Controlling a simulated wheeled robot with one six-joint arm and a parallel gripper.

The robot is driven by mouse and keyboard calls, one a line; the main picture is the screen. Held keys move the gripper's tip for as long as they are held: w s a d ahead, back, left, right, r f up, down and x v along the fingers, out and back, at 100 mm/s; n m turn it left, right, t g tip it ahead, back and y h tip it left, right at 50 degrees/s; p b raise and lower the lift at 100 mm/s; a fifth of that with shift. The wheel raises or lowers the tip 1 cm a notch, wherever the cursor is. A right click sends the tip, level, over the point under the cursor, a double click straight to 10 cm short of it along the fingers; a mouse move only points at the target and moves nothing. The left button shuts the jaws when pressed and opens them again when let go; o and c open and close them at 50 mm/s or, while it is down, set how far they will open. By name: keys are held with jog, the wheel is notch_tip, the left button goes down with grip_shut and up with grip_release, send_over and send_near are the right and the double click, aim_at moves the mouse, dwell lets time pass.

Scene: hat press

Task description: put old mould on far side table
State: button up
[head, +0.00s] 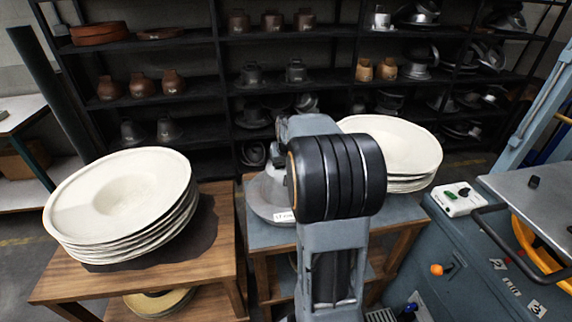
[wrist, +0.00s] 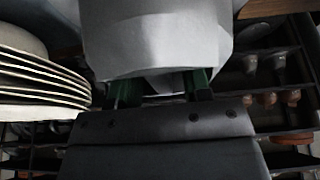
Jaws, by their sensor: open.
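The old mould appears to be the grey rounded metal piece (head: 266,196) with a white label on the grey-topped table (head: 262,236). In the head view my arm covers its right part. In the wrist view a smooth grey body (wrist: 158,38), seemingly this mould, fills the top centre. My gripper (wrist: 162,85) is open, its two dark green fingers apart right at the mould's near edge. Their tips are partly hidden by the mould, so I cannot tell whether they touch it. In the head view my gripper is hidden behind my arm. I cannot tell which table is the far side table.
A stack of cream hat blanks (head: 392,146) stands just right of the mould. Another stack (head: 120,200) covers much of the wooden table (head: 222,262) at left. Dark shelves (head: 200,46) stand behind. A blue machine (head: 470,250) is at right, a white-topped table (head: 18,112) at far left.

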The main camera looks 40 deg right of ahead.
jog(key=shift+r, duration=0.55)
jog(key=v, duration=1.1)
jog(key=s+a+f+n, duration=0.1)
jog(key=s+a+f, duration=0.2)
jog(key=a, duration=0.4)
jog(key=s+a+f+n+y, duration=0.1)
jog(key=s+a+f+n, duration=0.1)
jog(key=s+a, duration=0.4)
jog(key=s+a+f+n+y, duration=0.1)
jog(key=s+a+f, duration=0.3)
jog(key=a, duration=0.4)
jog(key=shift+s+a+f+n+g, duration=0.3)
jog(key=shift+s+a+f+n, duration=0.1)
jog(key=shift+f+n, duration=0.3)
